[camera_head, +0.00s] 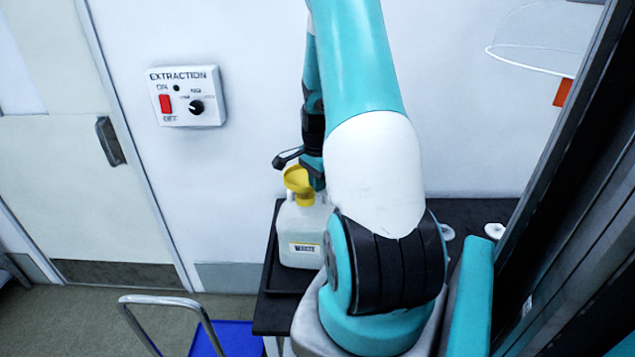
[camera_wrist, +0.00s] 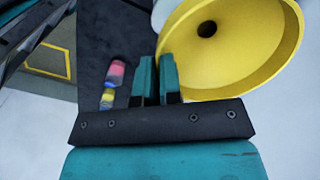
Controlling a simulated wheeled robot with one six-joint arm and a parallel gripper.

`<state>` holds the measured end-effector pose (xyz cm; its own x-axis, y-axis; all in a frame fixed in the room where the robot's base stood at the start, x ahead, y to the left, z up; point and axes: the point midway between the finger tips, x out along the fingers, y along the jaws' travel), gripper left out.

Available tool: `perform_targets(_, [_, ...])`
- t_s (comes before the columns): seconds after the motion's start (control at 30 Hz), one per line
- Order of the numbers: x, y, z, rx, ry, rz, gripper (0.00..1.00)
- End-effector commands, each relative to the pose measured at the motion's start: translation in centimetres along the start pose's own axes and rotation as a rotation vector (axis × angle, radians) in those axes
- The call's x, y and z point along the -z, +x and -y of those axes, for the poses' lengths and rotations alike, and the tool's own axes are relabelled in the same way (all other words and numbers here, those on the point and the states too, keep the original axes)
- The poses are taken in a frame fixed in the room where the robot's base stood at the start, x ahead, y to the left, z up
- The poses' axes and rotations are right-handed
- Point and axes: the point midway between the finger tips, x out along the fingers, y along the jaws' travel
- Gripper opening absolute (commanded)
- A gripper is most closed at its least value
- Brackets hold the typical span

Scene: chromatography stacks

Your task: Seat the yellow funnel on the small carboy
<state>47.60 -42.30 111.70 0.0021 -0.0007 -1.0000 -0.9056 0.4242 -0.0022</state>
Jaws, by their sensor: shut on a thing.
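The yellow funnel (camera_head: 298,179) shows at the top of the small white carboy (camera_head: 299,235), in line with its mouth. I cannot tell whether its stem is inside the neck or how firmly it rests. In the wrist view, the funnel (camera_wrist: 228,50) fills the upper right, its wide cone and dark centre hole facing the camera. My gripper (camera_wrist: 158,75) is shut on the funnel's rim at its left side. In the head view, my gripper (camera_head: 314,178) is beside the funnel on the right, partly hidden by my arm. A little of the carboy (camera_wrist: 166,13) shows behind the funnel.
The carboy stands on a dark bench (camera_head: 265,318). White round pieces (camera_head: 494,230) lie on the bench at right. A blue trolley (camera_head: 225,338) with a metal handle stands at front left. An extraction switch box (camera_head: 188,97) is on the wall. Small coloured items (camera_wrist: 116,72) lie below my gripper.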

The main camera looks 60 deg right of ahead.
Motion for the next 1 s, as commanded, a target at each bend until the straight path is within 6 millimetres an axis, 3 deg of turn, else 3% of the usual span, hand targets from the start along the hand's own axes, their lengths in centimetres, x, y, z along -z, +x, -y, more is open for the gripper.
perform_targets(0.37, [0.0, 0.2, 0.0, 0.0, 0.0, 0.0, 0.0])
perform_targets(1.0, [0.0, 2.4, 0.0, 0.0, 0.0, 0.0, 0.0])
